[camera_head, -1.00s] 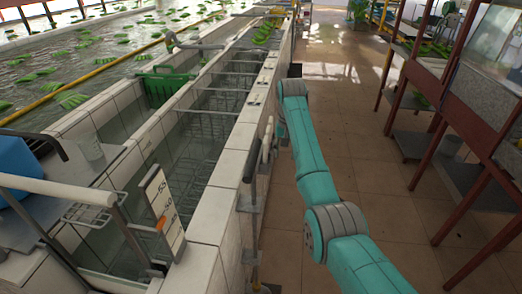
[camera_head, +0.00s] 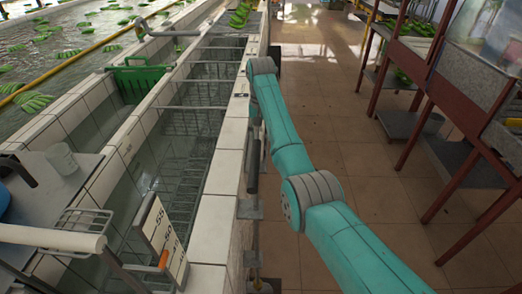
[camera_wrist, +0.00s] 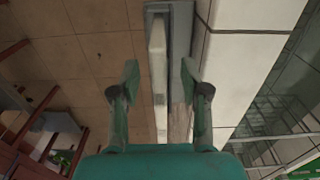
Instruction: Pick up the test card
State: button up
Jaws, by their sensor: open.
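My gripper (camera_wrist: 160,82) is open in the wrist view, with its two fingers apart. A long pale bar (camera_wrist: 158,62) on a grey backing lies in line with the gap between them; no contact is visible. In the head view my gripper is hidden beyond the far end of my arm. A white board with black numbers (camera_head: 163,236) and an orange mark stands tilted at the near end of the tank. I cannot tell whether this board is the test card; no other clear card shows.
The tiled tank wall (camera_head: 212,225) runs along the left of my arm. A white rail (camera_head: 50,238) is at near left. Dark red shelving (camera_head: 425,120) stands on the right. The tiled floor (camera_head: 335,130) between is clear.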

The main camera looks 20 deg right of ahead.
notch_tip(320, 180, down, 5)
jog(key=shift+f, duration=0.1)
dwell(0.3)
grip_shut()
